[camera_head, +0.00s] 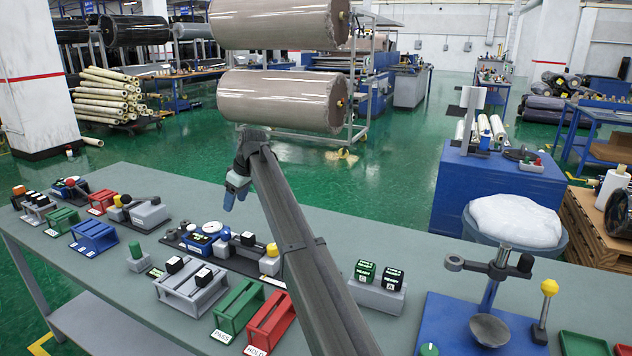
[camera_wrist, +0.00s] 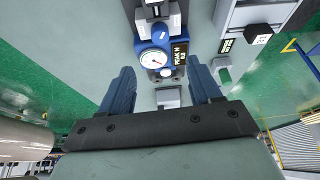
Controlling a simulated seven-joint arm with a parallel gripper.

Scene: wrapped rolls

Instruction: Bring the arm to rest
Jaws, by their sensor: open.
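My gripper (camera_head: 236,196) hangs above the grey workbench (camera_head: 330,235), at the end of my dark arm. Its blue fingers point down and are apart. In the wrist view my gripper (camera_wrist: 160,68) is open, with nothing held between the fingers. The blue gauge device (camera_wrist: 155,58) with a round white dial lies beyond the fingertips. In the head view this gauge device (camera_head: 200,242) sits on the bench, below the gripper. My arm hides part of the bench to the right of it.
Blue (camera_head: 95,236), green (camera_head: 238,308) and red (camera_head: 270,320) racks stand on the bench. A grey holder (camera_head: 378,292) carries two dark cubes right of my arm. A metal stand (camera_head: 492,280) is farther right. Large wrapped rolls (camera_head: 280,100) hang behind the gripper.

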